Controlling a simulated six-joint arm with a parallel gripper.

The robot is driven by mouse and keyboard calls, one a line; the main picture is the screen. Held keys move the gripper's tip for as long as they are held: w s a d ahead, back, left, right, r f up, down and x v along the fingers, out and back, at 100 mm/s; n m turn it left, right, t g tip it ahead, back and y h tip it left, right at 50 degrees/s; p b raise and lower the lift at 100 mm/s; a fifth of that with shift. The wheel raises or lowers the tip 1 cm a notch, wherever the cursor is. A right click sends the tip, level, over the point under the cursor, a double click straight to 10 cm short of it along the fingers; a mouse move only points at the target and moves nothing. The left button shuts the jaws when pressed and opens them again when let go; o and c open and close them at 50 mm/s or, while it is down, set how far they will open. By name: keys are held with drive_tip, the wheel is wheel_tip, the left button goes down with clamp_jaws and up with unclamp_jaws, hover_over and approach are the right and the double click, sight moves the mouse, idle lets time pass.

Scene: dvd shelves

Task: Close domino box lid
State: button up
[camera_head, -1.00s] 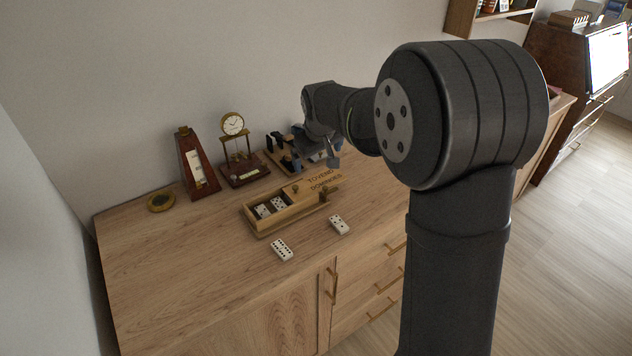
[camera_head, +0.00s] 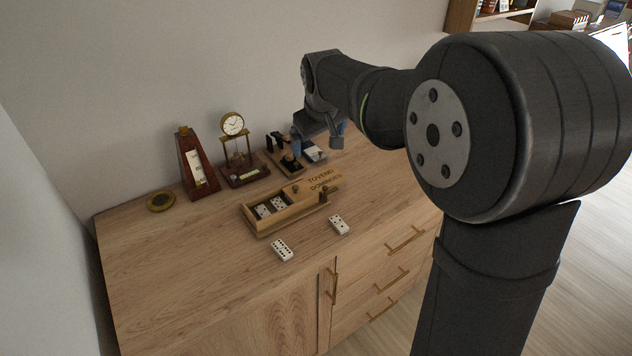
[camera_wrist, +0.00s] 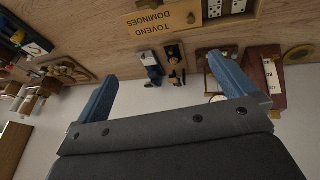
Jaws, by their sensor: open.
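The wooden domino box (camera_head: 262,234) sits on the cabinet top. Its lid (camera_head: 320,182), marked "TOVEND DOMINOES", covers the right part, and the left part is open with dominoes (camera_head: 270,207) inside. In the wrist view the lid (camera_wrist: 162,19) appears upside down at the top, beside the open compartment. My gripper (camera_head: 318,136) is behind the box, above the small items near the wall, apart from the lid. In the wrist view its two blue fingers (camera_wrist: 165,88) are wide apart with nothing between them.
Two loose dominoes (camera_head: 282,249) (camera_head: 338,224) lie in front of the box. A metronome (camera_head: 196,165), a clock (camera_head: 240,150), a round brass item (camera_head: 160,201) and a small tray of items (camera_head: 288,163) stand behind it. The cabinet's left front (camera_head: 170,270) is clear.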

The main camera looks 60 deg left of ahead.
drive_tip(key=shift+v, duration=1.2)
drive_tip(key=shift+c, duration=0.4)
